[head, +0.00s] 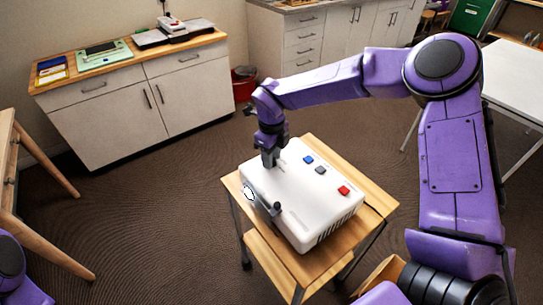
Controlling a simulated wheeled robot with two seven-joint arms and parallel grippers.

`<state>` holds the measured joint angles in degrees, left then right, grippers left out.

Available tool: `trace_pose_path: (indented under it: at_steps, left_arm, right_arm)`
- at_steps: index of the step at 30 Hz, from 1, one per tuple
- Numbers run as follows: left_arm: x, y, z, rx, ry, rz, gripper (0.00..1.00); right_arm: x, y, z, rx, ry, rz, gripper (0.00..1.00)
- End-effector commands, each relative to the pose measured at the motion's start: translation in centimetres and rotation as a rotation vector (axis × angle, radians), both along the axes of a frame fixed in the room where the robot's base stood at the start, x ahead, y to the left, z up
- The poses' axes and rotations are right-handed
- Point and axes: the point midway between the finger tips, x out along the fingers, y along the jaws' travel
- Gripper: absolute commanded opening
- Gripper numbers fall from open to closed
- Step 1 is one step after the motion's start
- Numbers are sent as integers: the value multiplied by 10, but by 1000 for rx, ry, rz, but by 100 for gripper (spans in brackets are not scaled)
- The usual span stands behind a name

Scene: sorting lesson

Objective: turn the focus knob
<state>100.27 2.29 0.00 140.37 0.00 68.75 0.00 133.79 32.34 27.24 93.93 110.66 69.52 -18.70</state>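A white box-shaped device (300,222) rests on a small wooden table (375,196). A blue, a grey and a red button sit on its top. A small round white part (248,192) shows on its left side, and a dark knob-like part (276,208) stands at its front left edge. I cannot tell which is the focus knob. My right gripper (270,160) points down at the back left of the device's top, close to or touching it. Its fingers look close together, but their gap is too small to judge. My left gripper is out of view.
A low cabinet (115,108) with a wooden top stands at the back left, a red bin (244,82) beside it. A wooden table (8,150) is at the left edge and a white table (515,75) at the right. Brown floor lies open left of the device's table.

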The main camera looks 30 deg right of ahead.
Motion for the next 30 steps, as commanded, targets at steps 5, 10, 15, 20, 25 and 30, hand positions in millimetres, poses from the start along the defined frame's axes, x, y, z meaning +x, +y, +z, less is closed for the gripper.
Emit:
trace_pose_path:
  at_steps: [5, 10, 15, 20, 25, 30]
  left_arm:
    - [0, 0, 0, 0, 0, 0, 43]
    - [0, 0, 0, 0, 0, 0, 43]
    - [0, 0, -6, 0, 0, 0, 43]
    - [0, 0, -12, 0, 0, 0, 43]
    - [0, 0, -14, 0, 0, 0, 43]
    - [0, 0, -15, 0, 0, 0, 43]
  right_arm:
    - [0, 0, 0, 0, 0, 1, 55]
    - [0, 0, 1, 0, 0, 1, 55]
    - [1, 0, 26, 1, -5, 2, 55]
    - [1, 0, 65, 2, -5, 0, 55]
    - [0, 0, 96, 0, -2, 0, 55]
    - [0, 0, 106, 0, 0, 1, 55]
